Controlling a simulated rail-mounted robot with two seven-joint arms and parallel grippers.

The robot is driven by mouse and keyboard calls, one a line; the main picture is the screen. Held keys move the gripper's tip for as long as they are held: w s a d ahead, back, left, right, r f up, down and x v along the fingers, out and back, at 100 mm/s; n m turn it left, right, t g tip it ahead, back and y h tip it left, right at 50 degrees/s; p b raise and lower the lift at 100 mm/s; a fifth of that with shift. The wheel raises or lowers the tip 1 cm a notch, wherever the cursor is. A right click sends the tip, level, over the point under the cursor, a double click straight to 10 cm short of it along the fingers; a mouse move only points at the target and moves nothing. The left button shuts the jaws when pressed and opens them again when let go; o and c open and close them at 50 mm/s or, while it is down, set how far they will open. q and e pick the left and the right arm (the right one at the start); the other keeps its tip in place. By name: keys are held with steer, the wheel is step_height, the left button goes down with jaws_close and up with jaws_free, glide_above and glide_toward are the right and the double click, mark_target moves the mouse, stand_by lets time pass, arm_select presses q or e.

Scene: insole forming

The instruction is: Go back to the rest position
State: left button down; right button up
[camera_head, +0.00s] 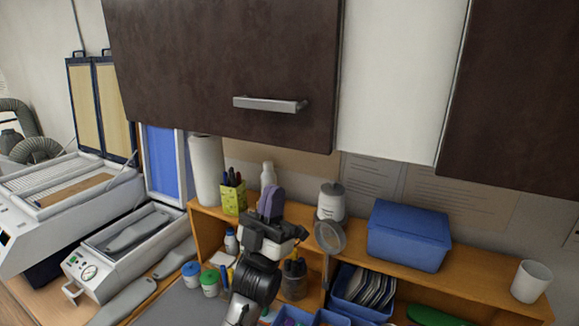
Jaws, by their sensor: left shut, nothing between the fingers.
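My left gripper (271,208) is raised in front of the wooden shelf unit, on the arm that comes up from the bottom of the picture. Its purple-grey fingertips are shut together and I see nothing between them. The gripper overlaps the shelf in the picture, and whether it touches anything is hard to tell. My right gripper is not in view.
A wooden shelf (464,279) carries a blue box (409,236), a white cup (531,281) and a green pen holder (234,198). Dark wall cabinets (225,70) hang above. A press machine (128,247) stands at left, with a grey insole shape (124,303) before it.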

arm_select(q)
steer(key=w+d+f+n+g+y, duration=0.1)
steer(key=w+d+f+g+y, duration=0.1)
steer(key=w+f+g+y, duration=0.35)
steer(key=s+a+f+n+g+y, duration=0.1)
steer(key=s+a+f+g+y, duration=0.45)
steer(key=s+f, duration=0.4)
steer(key=s+a+f+n+g+y, duration=0.1)
steer(key=s+a+f+g+y, duration=0.35)
steer(key=s+a+f, duration=0.4)
steer(key=s+a+f+g, duration=0.2)
steer(key=s+f+g, duration=0.2)
steer(key=s+f, duration=0.95)
steer(key=s+a+f+g, duration=0.2)
steer(key=s+f+g, duration=0.3)
steer(key=s+f, duration=0.9)
step_height(320, 180, up, 18)
steer(key=p, duration=1.6)
steer(key=shift+d+n, duration=0.25)
steer(key=shift+n, duration=0.15)
steer(key=shift+f, duration=0.1)
